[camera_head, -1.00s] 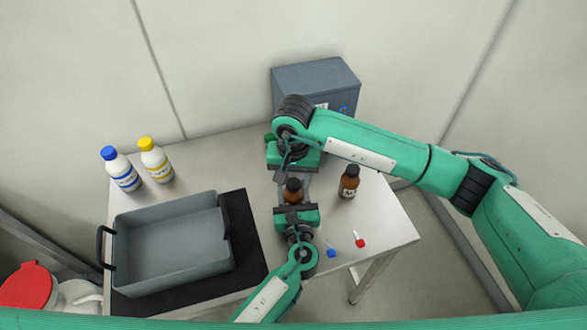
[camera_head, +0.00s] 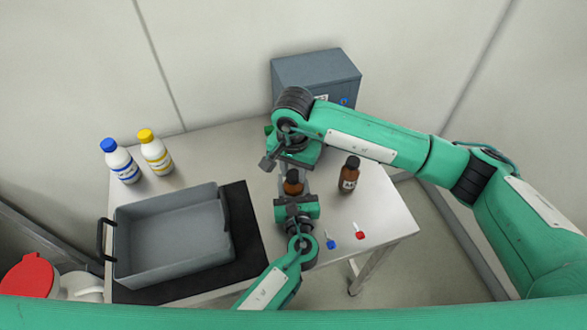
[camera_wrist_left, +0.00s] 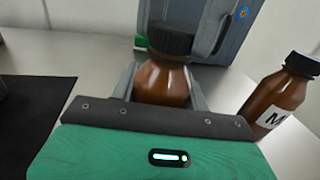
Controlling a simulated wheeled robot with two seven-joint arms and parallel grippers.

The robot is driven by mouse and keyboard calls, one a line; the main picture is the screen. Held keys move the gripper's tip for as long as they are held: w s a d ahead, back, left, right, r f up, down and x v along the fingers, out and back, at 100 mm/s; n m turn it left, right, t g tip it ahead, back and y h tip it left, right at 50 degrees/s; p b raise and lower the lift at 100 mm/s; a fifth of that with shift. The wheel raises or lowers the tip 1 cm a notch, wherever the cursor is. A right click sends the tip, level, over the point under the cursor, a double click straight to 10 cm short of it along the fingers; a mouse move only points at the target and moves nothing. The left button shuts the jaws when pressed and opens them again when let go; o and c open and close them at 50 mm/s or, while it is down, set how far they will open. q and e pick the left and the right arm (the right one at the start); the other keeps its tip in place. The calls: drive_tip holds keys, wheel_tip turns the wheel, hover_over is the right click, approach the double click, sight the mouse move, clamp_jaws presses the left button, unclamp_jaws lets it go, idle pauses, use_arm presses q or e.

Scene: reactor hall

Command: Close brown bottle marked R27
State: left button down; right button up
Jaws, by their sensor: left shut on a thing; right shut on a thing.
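A brown bottle (camera_head: 292,186) with a black cap (camera_wrist_left: 171,39) stands upright near the middle of the table, between my two grippers. My left gripper (camera_head: 294,191) is shut around its body; the fingers show on both sides in the left wrist view (camera_wrist_left: 162,88). My right gripper (camera_head: 296,172) comes from the far side and is shut at the cap, largely hiding it in the head view. The cap sits on the neck; I cannot tell how tight. This bottle's label is hidden. A second brown bottle (camera_head: 349,176), capped, stands apart to the right with a partly readable label.
A grey tray (camera_head: 122,245) stands on a black mat (camera_head: 250,235) at left. White bottles with blue (camera_head: 121,163) and yellow (camera_head: 156,153) caps stand behind it. A grey box (camera_head: 315,75) is at the back. Small blue-ended (camera_head: 331,243) and red-ended (camera_head: 360,233) items lie front right.

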drive_tip(key=m, duration=1.2)
drive_tip(key=shift+m, duration=0.3)
drive_tip(key=m, duration=0.9)
drive_tip(key=shift+m, duration=0.3)
drive_tip(key=m, duration=0.5)
drive_tip(key=o, duration=1.1)
